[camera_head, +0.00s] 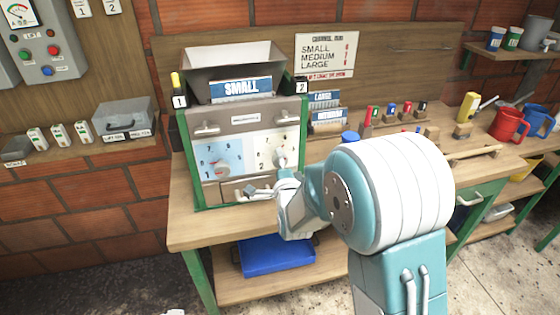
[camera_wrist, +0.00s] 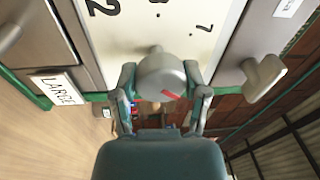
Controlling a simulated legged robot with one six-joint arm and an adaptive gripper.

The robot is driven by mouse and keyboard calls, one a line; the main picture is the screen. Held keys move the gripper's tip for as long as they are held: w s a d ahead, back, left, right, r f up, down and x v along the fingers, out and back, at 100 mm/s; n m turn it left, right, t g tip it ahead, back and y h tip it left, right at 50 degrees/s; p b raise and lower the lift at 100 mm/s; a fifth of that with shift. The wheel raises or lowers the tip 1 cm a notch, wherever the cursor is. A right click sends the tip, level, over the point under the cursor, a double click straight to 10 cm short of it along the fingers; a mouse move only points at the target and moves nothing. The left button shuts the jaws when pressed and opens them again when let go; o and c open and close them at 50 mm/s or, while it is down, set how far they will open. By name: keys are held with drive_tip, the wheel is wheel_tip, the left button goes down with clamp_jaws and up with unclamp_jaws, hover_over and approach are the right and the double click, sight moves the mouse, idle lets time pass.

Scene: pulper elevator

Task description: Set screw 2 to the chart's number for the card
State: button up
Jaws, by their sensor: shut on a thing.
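The pulper (camera_head: 240,120) is a grey box in a green frame, with tags 1 and 2. Its right, cream dial (camera_head: 263,150) belongs to tag 2. My gripper (camera_wrist: 160,82) is shut on screw 2's grey knob (camera_wrist: 160,74), one finger on each side. A red mark shows on the knob; its dial reading is unclear. Screw 1's knob (camera_head: 221,169) sits on the blue dial. The SMALL card (camera_head: 241,89) stands on top of the pulper. The chart (camera_head: 327,55) lists SMALL, MEDIUM and LARGE with red numbers too small to read surely.
The LARGE card (camera_head: 324,99) and MEDIUM card (camera_head: 328,117) stand right of the pulper. A grey handle (camera_wrist: 264,78) is close beside my gripper in the wrist view.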

drive_tip(key=n, duration=0.2)
drive_tip(key=n+y, duration=0.1)
drive_tip(key=n, duration=0.4)
drive_tip(key=shift+f, duration=0.3)
drive_tip(key=n, duration=0.3)
drive_tip(key=n+y, duration=0.1)
drive_tip(key=n, duration=0.3)
drive_tip(key=shift+g+y, duration=0.3)
drive_tip(key=n, duration=0.3)
drive_tip(key=n+g, duration=0.1)
drive_tip(key=n, duration=0.3)
drive_tip(key=shift+y, duration=0.4)
drive_tip(key=n, duration=0.7)
drive_tip(key=shift+g, duration=0.4)
drive_tip(key=o, duration=1.1)
drive_tip(key=shift+o, duration=0.2)
drive_tip(key=shift+a+r, duration=0.15)
